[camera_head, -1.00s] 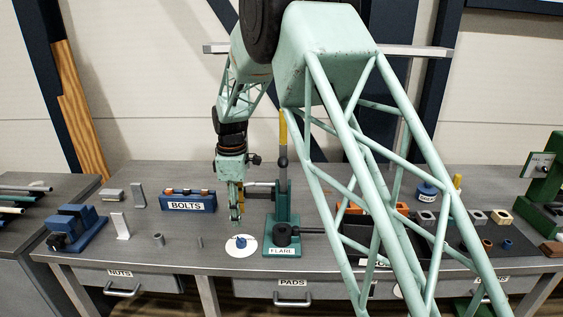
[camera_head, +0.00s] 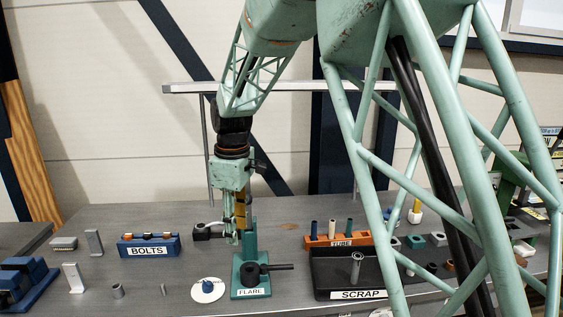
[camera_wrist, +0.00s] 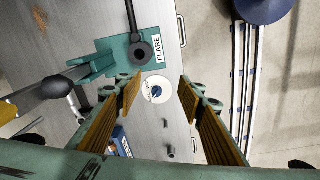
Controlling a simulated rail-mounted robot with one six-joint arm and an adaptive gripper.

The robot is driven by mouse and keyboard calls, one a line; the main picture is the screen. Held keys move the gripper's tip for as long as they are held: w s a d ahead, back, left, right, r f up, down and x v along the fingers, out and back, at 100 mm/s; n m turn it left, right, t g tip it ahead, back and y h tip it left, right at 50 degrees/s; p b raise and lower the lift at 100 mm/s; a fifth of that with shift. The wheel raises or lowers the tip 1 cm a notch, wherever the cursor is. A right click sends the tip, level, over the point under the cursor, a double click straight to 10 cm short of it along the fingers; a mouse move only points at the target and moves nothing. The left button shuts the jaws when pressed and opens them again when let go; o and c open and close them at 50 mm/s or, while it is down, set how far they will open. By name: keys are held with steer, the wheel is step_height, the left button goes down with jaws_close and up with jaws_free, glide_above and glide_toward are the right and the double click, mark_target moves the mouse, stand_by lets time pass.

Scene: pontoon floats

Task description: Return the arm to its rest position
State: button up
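My gripper (camera_head: 236,236) hangs fingers-down at the end of my pale green arm, beside the teal FLARE press (camera_head: 251,278). In the wrist view my gripper (camera_wrist: 159,86) has its two tan-padded fingers wide apart with nothing between them. The white round pad with a small blue piece (camera_head: 207,290) lies on the bench to the left of the press. It also shows beyond the gap between the fingers in the wrist view (camera_wrist: 158,90). The fingertips are partly hidden by the press in the head view.
A blue BOLTS rack (camera_head: 149,246) stands to the left. An orange TUBE rack (camera_head: 339,240) and a black SCRAP tray (camera_head: 345,284) stand to the right, partly behind my arm's lattice. A blue vise (camera_head: 22,283) is at the far left. A grey rail (camera_head: 280,87) crosses the back wall.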

steer(key=s+d+r+m+t+b, duration=0.1)
steer(key=s+d+r+m, duration=0.3)
steer(key=s+d+r, duration=0.6)
steer(key=s+d+r+m+t, duration=0.1)
steer(key=s+d+r+m, duration=0.35)
steer(key=s+d, duration=0.6)
steer(key=s+d+m, duration=0.2)
steer(key=s+d, duration=0.2)
steer(key=s, duration=0.4)
steer(key=s+d+f+m, duration=0.1)
steer(key=s+d+m, duration=0.1)
steer(key=s+d, duration=0.3)
steer(key=s+d+m+t+b, duration=0.1)
steer(key=s+d+m, duration=0.2)
steer(key=s, duration=0.9)
steer(key=shift+d+f, duration=0.4)
steer(key=shift+d, duration=0.4)
